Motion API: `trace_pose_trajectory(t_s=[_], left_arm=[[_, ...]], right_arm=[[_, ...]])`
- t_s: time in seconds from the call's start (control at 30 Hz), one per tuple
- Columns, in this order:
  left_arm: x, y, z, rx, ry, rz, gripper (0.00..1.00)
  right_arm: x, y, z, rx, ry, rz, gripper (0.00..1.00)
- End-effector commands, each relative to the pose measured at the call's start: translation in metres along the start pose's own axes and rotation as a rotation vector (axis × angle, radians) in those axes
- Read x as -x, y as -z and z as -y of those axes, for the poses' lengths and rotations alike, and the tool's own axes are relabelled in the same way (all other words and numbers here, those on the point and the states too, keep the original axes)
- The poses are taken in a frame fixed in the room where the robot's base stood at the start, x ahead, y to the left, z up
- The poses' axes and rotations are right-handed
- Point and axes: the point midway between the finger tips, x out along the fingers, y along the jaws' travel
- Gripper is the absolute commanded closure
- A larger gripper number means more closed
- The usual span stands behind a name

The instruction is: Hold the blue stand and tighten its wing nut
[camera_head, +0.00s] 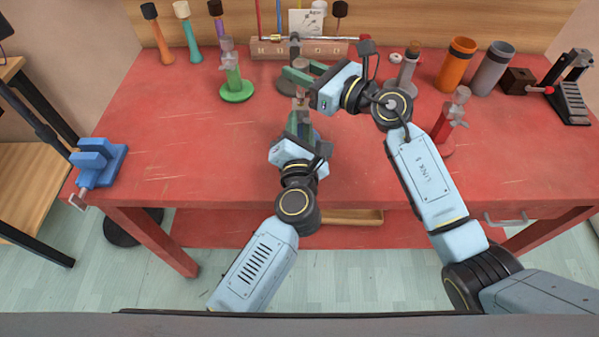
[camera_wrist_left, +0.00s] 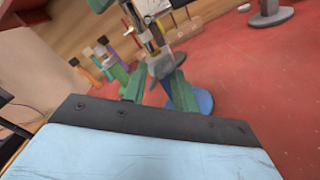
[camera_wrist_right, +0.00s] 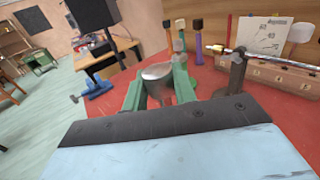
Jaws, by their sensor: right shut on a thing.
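The blue stand stands on the red table; its round blue base (camera_wrist_left: 203,102) shows in the left wrist view, and my grippers hide much of it in the head view. My left gripper (camera_head: 300,120) is low on the stand, with its green fingers on either side of the post; whether they press on it is unclear. My right gripper (camera_head: 298,74) is above it, at the top of the stand. In the right wrist view its fingers are shut on a grey metal piece (camera_wrist_right: 158,72), apparently the wing nut, partly hidden by the fingers.
A green stand (camera_head: 236,88) is at the left, a red stand (camera_head: 447,128) and a grey stand (camera_head: 408,68) at the right. A wooden rack (camera_head: 325,48) and orange cup (camera_head: 456,64) are at the back. A blue vise (camera_head: 98,160) sits at the left edge. The front table is mostly clear.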

Motion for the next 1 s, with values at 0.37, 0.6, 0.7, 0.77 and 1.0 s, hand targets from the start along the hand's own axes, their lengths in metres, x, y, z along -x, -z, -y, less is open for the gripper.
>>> trace_pose_trajectory(t_s=[0.37, 0.6, 0.7, 0.77, 1.0], left_arm=[[0.026, 0.002, 0.002, 0.298, 0.003, -0.004, 0.72], [0.073, 0.001, 0.001, 0.296, 0.003, -0.003, 0.72], [0.09, 0.001, 0.001, 0.294, 0.002, -0.002, 0.72], [0.099, 0.001, 0.001, 0.294, 0.002, -0.003, 0.72], [0.118, 0.0, 0.0, 0.294, -0.001, -0.001, 0.72]], right_arm=[[0.0, 0.0, 0.0, 0.0, 0.001, 0.0, 1.0], [0.0, 0.0, 0.0, 0.0, 0.0, 0.0, 1.0], [0.0, 0.0, 0.0, 0.0, 0.0, 0.0, 1.0], [0.0, 0.0, 0.0, 0.0, 0.0, 0.0, 1.0], [0.0, 0.0, 0.0, 0.0, 0.0, 0.0, 1.0]])
